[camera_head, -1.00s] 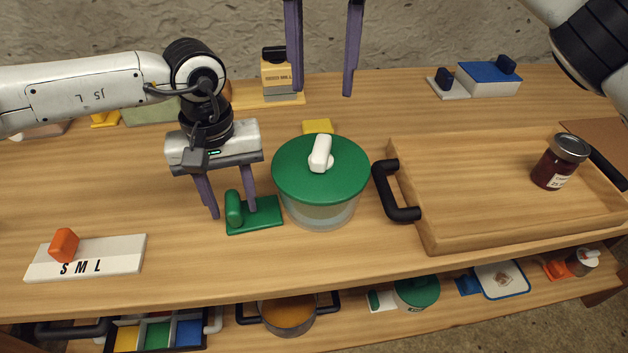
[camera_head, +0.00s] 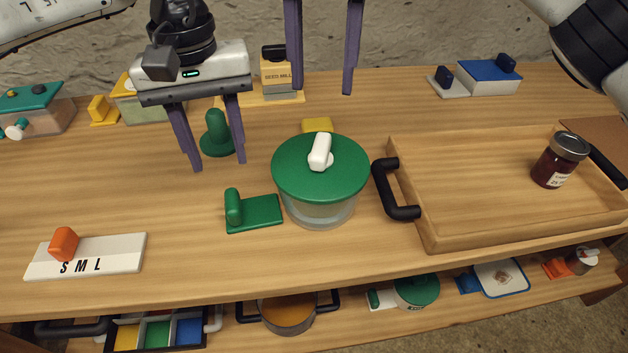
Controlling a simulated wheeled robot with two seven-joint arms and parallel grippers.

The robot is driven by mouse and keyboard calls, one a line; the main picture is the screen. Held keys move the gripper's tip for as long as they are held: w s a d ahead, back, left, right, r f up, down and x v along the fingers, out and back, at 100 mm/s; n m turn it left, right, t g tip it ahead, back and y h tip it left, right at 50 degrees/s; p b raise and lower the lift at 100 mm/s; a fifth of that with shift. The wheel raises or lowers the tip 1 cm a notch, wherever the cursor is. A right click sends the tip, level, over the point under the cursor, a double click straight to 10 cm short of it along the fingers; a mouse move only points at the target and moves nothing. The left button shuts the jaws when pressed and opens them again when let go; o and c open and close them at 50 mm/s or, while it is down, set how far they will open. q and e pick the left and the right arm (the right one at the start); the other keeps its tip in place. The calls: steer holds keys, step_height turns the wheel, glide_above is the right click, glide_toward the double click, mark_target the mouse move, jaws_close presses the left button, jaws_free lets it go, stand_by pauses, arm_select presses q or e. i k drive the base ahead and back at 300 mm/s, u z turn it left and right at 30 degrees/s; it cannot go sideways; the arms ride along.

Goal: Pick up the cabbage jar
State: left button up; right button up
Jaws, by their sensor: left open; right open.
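A small jar (camera_head: 553,170) with dark red contents, a grey lid and a white label stands upright in the wooden tray (camera_head: 480,235) at the right; its label is too small to read surely. A larger clear jar (camera_head: 318,213) with a green lid (camera_head: 295,172) and white handle stands mid-table. I cannot tell which is the cabbage jar. My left gripper (camera_head: 218,161) is open and empty, left of the green-lidded jar. My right gripper (camera_head: 322,92) is open and empty above the back of the table, far from the small jar; only its fingers show.
A green round knobbed piece (camera_head: 216,135) shows between my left fingers. A green block with a handle (camera_head: 255,213) lies left of the large jar. A white S M L board (camera_head: 95,257) is front left. A seed mill box (camera_head: 280,75) stands behind. A lower shelf holds containers.

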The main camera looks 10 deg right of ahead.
mark_target(565, 150)
steer(key=k, duration=1)
